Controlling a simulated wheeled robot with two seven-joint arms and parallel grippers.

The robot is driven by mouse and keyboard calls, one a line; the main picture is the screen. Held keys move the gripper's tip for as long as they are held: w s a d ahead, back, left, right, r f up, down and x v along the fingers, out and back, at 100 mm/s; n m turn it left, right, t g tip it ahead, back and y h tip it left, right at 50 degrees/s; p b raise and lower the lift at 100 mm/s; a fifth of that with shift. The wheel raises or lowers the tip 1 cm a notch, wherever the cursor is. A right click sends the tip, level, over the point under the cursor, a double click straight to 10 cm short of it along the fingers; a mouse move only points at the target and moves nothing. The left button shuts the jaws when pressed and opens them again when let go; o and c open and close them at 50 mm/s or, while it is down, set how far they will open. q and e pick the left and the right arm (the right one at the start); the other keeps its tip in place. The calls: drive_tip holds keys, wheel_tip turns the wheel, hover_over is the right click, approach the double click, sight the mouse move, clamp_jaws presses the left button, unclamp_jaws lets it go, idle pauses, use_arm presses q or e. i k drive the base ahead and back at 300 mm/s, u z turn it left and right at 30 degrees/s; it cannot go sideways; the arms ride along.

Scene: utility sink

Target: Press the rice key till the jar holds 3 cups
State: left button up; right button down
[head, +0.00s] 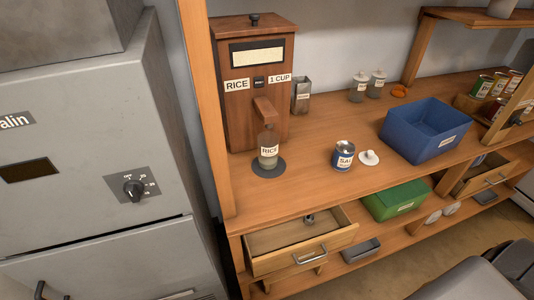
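A wooden rice dispenser (256,113) stands at the back left of the bench, with a pale window (257,57) near its top. The small dark rice key (259,82) sits on its front between the "RICE" and "1 CUP" labels. A wooden spout (266,109) sticks out below. A glass jar labelled "RICE" (269,159) stands upright under the spout on a dark round pad (281,167). I cannot tell how much rice is in the jar. Neither of my grippers shows in this view.
A salt tin (344,156) and a white lid (369,157) stand right of the jar. A blue bin (425,133) is farther right. A drawer (300,239) hangs open below the jar. A green box (395,201) sits under the bench. A grey cabinet (82,170) stands left.

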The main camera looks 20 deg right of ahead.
sight(259, 82)
drive_tip(key=u, duration=2.5)
drive_tip(key=k, duration=1.95)
drive_tip(key=z, duration=0.75)
